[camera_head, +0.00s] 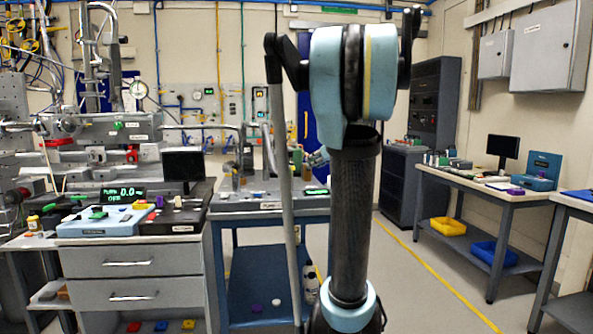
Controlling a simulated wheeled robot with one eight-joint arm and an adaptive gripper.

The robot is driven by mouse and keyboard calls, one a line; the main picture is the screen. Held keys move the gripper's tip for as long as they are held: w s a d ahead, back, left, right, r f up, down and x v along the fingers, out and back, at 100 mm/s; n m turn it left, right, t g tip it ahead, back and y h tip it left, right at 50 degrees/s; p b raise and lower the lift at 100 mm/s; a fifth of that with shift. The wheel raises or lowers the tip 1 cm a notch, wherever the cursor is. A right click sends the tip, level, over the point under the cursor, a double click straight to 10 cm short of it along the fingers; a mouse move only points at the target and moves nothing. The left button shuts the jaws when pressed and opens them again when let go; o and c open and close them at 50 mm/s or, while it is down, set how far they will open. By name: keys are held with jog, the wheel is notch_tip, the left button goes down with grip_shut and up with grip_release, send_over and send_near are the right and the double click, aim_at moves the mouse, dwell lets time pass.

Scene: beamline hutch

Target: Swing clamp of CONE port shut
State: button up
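I cannot pick out the CONE port or its swing clamp for sure, since the labels are too small to read. Metal beamline apparatus (88,130) stands at the left, with pipes and small label plates. A red part (131,154) and a green part (118,126) sit on its front, but I cannot tell what they are. My arm rises in the middle of the view and hides part of the back. No gripper fingers show.
A drawer bench (130,262) carries a blue control box (103,221) with a green display. A blue-grey cart (268,222) stands beside it. At the right are a table (468,182), yellow bin (447,227) and blue bin (492,253). Open floor (425,290) lies right of my arm.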

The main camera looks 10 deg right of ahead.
jog(key=w+d+r, duration=0.1)
jog(key=w+d, duration=0.1)
send_near(285, 166)
jog(key=w+f, duration=0.2)
jog(key=f, duration=0.1)
jog(key=shift+d+t, duration=0.15)
jog(key=shift+t, duration=0.15)
dwell(0.3)
grip_shut()
